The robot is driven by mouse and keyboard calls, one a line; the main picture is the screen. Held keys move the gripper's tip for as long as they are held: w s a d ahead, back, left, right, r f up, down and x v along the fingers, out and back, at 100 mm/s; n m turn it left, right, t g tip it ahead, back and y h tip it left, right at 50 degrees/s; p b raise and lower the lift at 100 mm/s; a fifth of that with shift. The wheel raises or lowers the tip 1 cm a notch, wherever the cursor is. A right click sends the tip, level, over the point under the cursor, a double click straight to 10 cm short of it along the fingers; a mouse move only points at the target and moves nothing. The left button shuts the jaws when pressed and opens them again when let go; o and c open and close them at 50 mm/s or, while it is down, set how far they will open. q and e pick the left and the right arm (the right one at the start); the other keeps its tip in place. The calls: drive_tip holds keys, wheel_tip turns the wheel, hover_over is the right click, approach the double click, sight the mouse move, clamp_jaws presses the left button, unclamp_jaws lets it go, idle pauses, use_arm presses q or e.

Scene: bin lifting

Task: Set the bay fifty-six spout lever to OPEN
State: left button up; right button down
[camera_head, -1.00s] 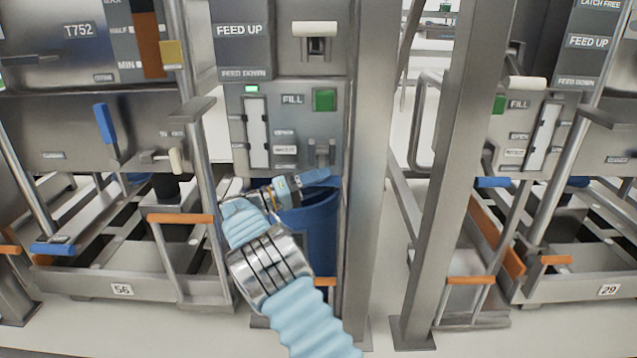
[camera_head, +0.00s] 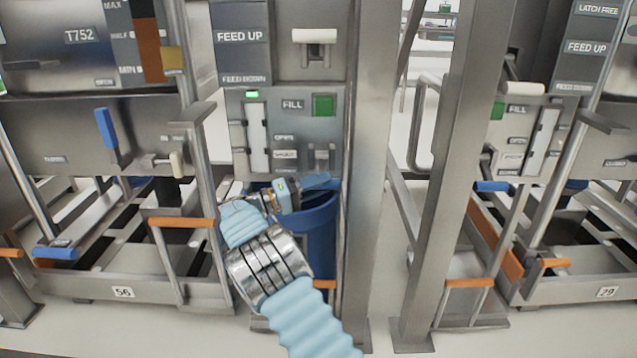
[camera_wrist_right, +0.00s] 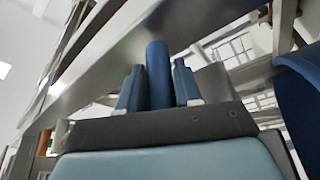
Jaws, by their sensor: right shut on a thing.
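The bay plate reading 56 (camera_head: 122,292) is at the lower left in the head view. Above it, an upright blue lever (camera_head: 107,128) stands on the grey panel, with a small white-tipped lever (camera_head: 176,161) to its right. I cannot read a label naming either as the spout lever. My right gripper (camera_head: 298,188) is right of these, in front of the blue bin (camera_head: 318,240). In the right wrist view its two fingers are shut on a blue round handle (camera_wrist_right: 159,75). Where this handle attaches is hidden. My left gripper is not in view.
A FILL panel with a green button (camera_head: 323,105) is above the bin. Orange-topped rails (camera_head: 180,222) stand left of my right arm, and a steel post (camera_head: 435,190) stands to its right. Bay 29 (camera_head: 607,292) is at the far right.

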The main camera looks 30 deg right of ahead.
drive_tip(key=r+n+p, duration=0.1)
drive_tip(key=p, duration=0.1)
drive_tip(key=r+n+t+y+p, duration=0.1)
drive_tip(key=r+n+p, duration=0.1)
drive_tip(key=p, duration=0.1)
drive_tip(key=r+n+p, duration=0.2)
drive_tip(key=p, duration=0.1)
drive_tip(key=shift+s+a+y, duration=0.2)
drive_tip(key=shift+s+y, duration=0.1)
drive_tip(key=shift+y, duration=0.1)
wheel_tip(320, 180, up, 2)
drive_tip(key=n+y+p, duration=0.1)
drive_tip(key=n+p, duration=0.2)
drive_tip(key=p, duration=0.2)
drive_tip(key=shift+w+d+t, duration=0.1)
drive_tip(key=shift+w+t, duration=0.05)
drive_tip(key=shift+t, duration=0.15)
drive_tip(key=shift+w+r+n+p, duration=0.2)
drive_tip(key=shift+n+p, duration=0.1)
drive_tip(key=shift+p, duration=0.3)
drive_tip(key=shift+w+d+r+p, duration=0.1)
drive_tip(key=shift+d+r+p, duration=0.1)
drive_tip(key=shift+p, duration=0.1)
drive_tip(key=shift+r, duration=0.1)
drive_tip(key=c, duration=0.8)
unclamp_jaws()
drive_tip(key=shift+c, duration=0.2)
